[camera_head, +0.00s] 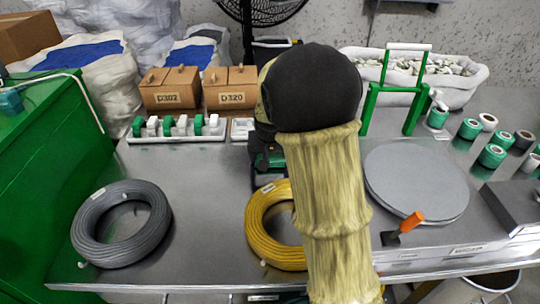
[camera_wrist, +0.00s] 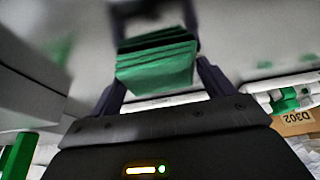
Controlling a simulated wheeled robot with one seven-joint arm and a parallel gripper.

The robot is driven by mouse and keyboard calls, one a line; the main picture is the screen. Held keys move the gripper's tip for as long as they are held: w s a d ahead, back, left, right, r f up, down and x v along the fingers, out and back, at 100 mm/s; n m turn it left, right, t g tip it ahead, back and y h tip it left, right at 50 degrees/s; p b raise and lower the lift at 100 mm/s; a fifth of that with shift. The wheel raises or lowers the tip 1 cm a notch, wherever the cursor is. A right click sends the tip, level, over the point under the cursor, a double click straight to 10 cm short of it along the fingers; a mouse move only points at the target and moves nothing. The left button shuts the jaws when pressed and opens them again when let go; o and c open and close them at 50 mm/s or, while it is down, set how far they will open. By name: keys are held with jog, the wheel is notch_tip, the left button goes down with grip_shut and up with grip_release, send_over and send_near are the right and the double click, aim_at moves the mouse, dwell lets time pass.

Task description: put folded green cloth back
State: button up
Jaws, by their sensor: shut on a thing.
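The folded green cloth (camera_wrist: 155,66) is a small stack of green layers with darker edges in the wrist view. My gripper (camera_wrist: 160,82) is shut on it, with one dark finger on each side. In the head view my arm hides most of the gripper. A little dark green (camera_head: 268,160) shows beside the arm, but I cannot tell whether it is the cloth.
A grey coil (camera_head: 83,232) and a yellow coil (camera_head: 258,238) lie on the metal table (camera_head: 200,235). A white tray (camera_head: 165,139) of green and white pieces and boxes (camera_head: 170,92) stand behind. At right are a grey disc (camera_head: 415,183) and tape rolls (camera_head: 491,156).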

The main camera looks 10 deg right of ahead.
jog(key=shift+d+f, duration=0.1)
jog(key=shift+f, duration=0.05)
jog(key=o, duration=0.9)
jog(key=shift+r, duration=0.45)
jog(key=p+v, duration=0.3)
jog(key=v, duration=0.8)
jog(key=shift+r+p, duration=0.2)
jog(key=shift+p, duration=0.1)
